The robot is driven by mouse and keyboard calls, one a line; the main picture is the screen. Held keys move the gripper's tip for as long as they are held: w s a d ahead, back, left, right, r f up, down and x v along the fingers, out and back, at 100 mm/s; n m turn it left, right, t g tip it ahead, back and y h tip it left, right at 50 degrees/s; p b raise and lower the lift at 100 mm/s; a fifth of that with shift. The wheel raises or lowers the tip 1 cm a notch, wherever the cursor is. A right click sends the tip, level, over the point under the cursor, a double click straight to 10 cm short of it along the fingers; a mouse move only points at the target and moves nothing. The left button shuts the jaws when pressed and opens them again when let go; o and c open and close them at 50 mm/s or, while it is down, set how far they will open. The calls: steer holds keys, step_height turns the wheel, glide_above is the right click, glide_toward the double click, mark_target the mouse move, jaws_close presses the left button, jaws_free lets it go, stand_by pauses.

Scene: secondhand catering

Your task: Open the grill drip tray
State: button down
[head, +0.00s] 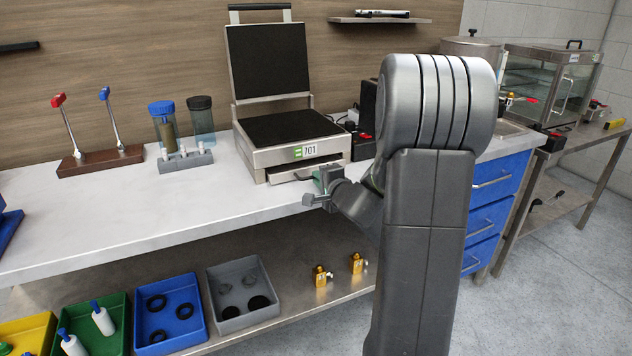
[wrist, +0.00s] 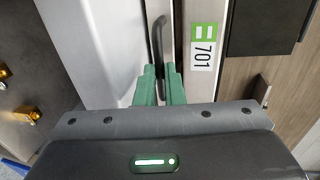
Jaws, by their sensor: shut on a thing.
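The grill (head: 290,132) stands on the counter with its lid raised and a 701 label on its front. Its drip tray (head: 284,177) is the low metal front below the label. I cannot tell whether it is fully in or slightly out. The dark tray handle (wrist: 157,38) runs between my green fingertips in the wrist view. My gripper (wrist: 161,84) is shut on this handle. In the head view my gripper (head: 320,182) is at the right part of the tray front, and my arm hides some of the area beside it.
A lever stand (head: 100,160) and a grey holder with bottles (head: 185,160) stand left of the grill. The white counter (head: 180,205) is clear in front of the grill. Bins, including a grey one (head: 212,300), and brass fittings (head: 320,277) are on the shelf below.

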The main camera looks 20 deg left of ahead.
steer(key=f+b+v, duration=0.1)
steer(key=b+v, duration=0.3)
steer(key=v, duration=0.3)
steer(key=shift+s+d, duration=0.35)
steer(key=shift+d, duration=0.05)
steer(key=shift+f, duration=0.1)
steer(key=c, duration=1.8)
jaws_free()
steer(key=v, duration=1.3)
steer(key=shift+s+d+p, duration=0.2)
steer(key=shift+s+p, duration=0.1)
